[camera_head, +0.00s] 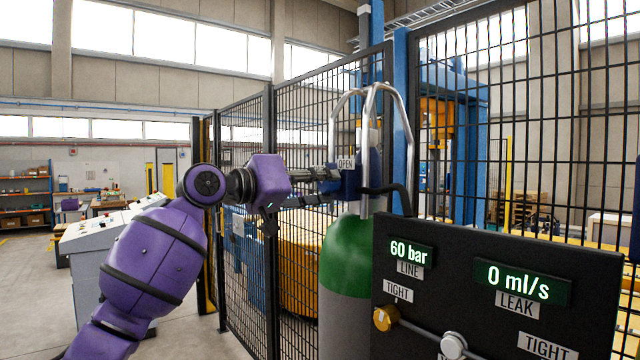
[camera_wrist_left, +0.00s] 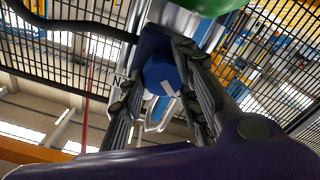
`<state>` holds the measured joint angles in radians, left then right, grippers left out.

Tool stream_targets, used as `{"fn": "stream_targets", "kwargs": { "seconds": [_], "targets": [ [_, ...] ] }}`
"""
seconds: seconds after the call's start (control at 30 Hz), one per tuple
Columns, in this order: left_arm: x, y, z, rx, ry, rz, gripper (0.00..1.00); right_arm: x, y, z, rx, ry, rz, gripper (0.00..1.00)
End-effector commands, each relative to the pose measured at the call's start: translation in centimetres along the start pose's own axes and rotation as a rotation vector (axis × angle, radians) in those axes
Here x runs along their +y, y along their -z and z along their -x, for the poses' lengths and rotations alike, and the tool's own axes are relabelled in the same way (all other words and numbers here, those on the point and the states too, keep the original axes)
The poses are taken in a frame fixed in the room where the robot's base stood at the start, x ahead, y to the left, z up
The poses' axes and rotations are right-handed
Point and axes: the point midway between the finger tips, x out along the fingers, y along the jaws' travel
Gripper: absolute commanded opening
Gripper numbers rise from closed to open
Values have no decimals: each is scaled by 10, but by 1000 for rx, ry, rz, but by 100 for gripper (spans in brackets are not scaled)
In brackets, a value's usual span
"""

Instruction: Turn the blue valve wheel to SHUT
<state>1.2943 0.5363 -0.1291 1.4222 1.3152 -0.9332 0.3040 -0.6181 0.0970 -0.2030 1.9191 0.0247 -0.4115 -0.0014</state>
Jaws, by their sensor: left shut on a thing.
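The blue valve wheel (camera_head: 350,182) sits at the top of a green-shouldered grey gas cylinder (camera_head: 346,258), under a small OPEN label (camera_head: 346,163). My left gripper (camera_head: 328,185) reaches it from the left, level with it. In the left wrist view the two fingers (camera_wrist_left: 160,98) lie on either side of the blue wheel (camera_wrist_left: 162,72), shut on it. A white mark shows on the wheel's face. The fingers partly hide the wheel, and no SHUT label is visible. My right gripper is not in view.
A dark panel (camera_head: 466,255) stands right of the cylinder, reading 60 bar LINE and 0 ml/s LEAK, with brass and silver fittings and TIGHT labels. A bent metal guard (camera_head: 404,115) rises around the valve. Black mesh fencing (camera_head: 240,215) stands behind. Open floor lies left.

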Motion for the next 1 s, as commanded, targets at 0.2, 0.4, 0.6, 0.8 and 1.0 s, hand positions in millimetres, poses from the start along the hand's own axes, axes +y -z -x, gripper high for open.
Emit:
{"fn": "stream_targets", "kwargs": {
  "seconds": [0.2,0.4,0.6,0.8,1.0],
  "targets": [
    [0,-5,-2,-14,-1,108,4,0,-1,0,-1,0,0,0],
    [0,-4,-2,-13,-1,155,4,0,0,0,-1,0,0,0],
    [1,-4,-2,-12,-1,167,4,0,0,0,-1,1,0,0],
    [1,-3,-2,-10,-1,167,4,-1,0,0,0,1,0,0],
    [1,-2,-2,-9,-2,166,44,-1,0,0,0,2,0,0]
  ]
}}
